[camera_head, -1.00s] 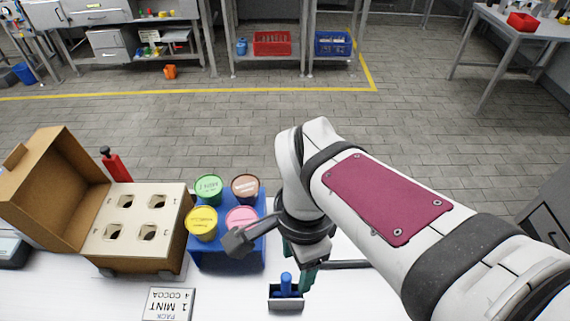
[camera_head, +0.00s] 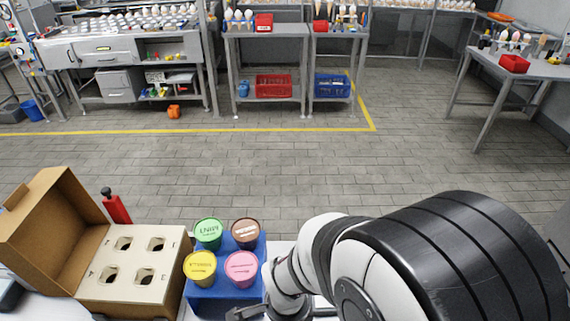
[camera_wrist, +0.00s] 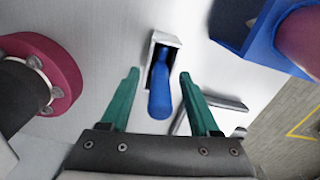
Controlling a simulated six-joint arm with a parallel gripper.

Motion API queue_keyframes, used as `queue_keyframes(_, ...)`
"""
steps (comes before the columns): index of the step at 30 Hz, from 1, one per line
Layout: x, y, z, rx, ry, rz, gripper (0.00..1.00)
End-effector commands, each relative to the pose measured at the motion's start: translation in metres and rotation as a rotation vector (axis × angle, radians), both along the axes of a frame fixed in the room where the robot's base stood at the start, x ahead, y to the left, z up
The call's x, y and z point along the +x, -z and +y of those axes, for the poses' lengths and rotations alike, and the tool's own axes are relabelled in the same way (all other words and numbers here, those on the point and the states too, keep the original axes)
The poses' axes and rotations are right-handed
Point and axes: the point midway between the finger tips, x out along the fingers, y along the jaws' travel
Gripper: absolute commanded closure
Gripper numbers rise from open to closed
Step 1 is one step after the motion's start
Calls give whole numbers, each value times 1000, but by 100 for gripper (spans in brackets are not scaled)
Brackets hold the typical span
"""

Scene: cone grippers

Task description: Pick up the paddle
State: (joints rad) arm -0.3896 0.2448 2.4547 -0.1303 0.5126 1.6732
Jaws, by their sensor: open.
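The blue paddle (camera_wrist: 160,92) stands in a small pale holder (camera_wrist: 168,39) on the white table in the wrist view. My gripper (camera_wrist: 158,75) has two green fingers, spread apart on either side of the paddle. The paddle's blue handle points toward the camera between the fingers, and neither finger visibly touches it. The paddle's lower end is hidden inside the holder. In the head view, the paddle, its holder and my fingers are out of sight.
A blue rack (camera_head: 214,304) holds green, brown, yellow and pink tubs; its corner (camera_wrist: 268,45) is close by in the wrist view. An open cardboard box (camera_head: 60,235) with a holed insert stands left. A red bottle-like object (camera_head: 117,209) is behind it.

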Motion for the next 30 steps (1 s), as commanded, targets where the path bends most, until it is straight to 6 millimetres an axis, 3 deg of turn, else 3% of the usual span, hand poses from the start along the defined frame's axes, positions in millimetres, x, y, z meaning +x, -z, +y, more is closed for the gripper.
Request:
queue_keyframes(5, 0, 0, 0, 0, 0, -1, 41)
queue_keyframes(15, 0, -1, 0, 0, 0, -1, 100)
queue_keyframes(26, 1, -2, 0, 1, -1, -2, 100)
queue_keyframes(30, 2, -29, 1, 3, 0, -9, 100)
